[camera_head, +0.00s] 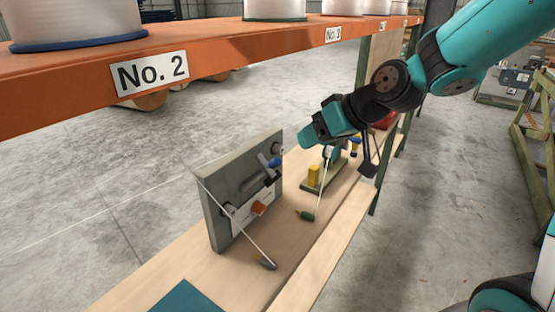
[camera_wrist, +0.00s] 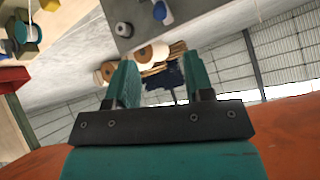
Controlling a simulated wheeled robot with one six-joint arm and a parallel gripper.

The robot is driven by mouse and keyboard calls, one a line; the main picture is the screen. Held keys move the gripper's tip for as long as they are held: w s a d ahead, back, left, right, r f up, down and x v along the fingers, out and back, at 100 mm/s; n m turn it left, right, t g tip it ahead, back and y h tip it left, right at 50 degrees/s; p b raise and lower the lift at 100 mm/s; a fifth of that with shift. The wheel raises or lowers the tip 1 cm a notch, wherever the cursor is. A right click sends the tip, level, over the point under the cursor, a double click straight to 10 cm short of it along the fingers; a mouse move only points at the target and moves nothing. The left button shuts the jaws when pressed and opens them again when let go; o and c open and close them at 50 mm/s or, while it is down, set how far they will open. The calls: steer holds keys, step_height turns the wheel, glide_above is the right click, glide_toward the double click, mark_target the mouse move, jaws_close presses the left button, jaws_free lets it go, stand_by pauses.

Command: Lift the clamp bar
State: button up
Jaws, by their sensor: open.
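My gripper (camera_head: 305,137) is in the air above the bench, just right of and slightly above the top of an upright grey panel. In the wrist view its two teal fingers (camera_wrist: 160,82) stand apart with nothing between them. I cannot tell for certain which part is the clamp bar. The panel (camera_wrist: 110,12) also shows at the top of the wrist view.
A green-based fixture (camera_head: 318,187) with a yellow block (camera_head: 313,176) and a green-gripped white rod (camera_head: 320,193) stands right of the panel. An orange shelf beam (camera_head: 230,52) with white spools runs overhead. The wooden bench (camera_head: 180,262) is partly bare in front; a teal sheet (camera_head: 187,298) lies there.

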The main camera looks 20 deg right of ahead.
mark_target(279, 159)
steer(key=p+x, duration=0.2)
steer(key=x, duration=1.1)
jaws_close()
steer(key=shift+r, duration=0.1)
